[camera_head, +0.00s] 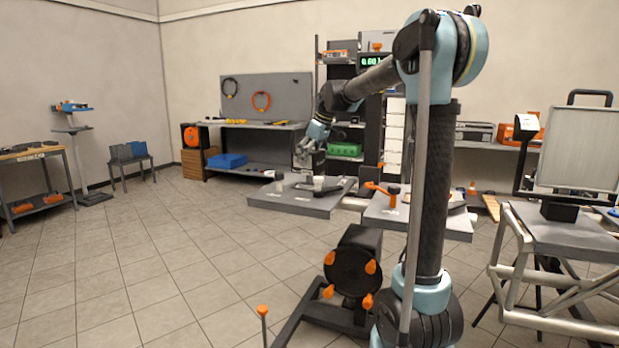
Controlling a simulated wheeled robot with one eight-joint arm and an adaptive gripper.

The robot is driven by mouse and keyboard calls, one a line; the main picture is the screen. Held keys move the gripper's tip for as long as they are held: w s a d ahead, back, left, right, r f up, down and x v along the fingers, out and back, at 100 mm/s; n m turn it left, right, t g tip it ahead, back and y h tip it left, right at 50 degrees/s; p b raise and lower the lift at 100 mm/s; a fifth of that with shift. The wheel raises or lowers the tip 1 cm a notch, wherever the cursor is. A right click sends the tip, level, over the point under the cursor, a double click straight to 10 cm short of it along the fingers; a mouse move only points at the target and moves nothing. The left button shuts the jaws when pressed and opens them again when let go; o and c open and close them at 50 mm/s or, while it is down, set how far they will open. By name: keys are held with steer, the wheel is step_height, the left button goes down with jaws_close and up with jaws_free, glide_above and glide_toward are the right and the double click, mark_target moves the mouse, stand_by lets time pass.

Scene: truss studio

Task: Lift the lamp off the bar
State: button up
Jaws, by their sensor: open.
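My gripper (304,157) hangs open and empty near the picture's middle, above a low grey platform (290,203). I cannot tell whether the panel hangs on this bar or rests on the dark block (559,211) below.
A metal truss table (590,243) carries the panel. A black round unit with orange knobs (351,275) stands on the floor by my arm's base. A second low platform (425,222) holds orange-handled items. A bench with a pegboard (266,96) is behind.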

steer(key=c, duration=2.2)
steer(key=shift+r, duration=0.1)
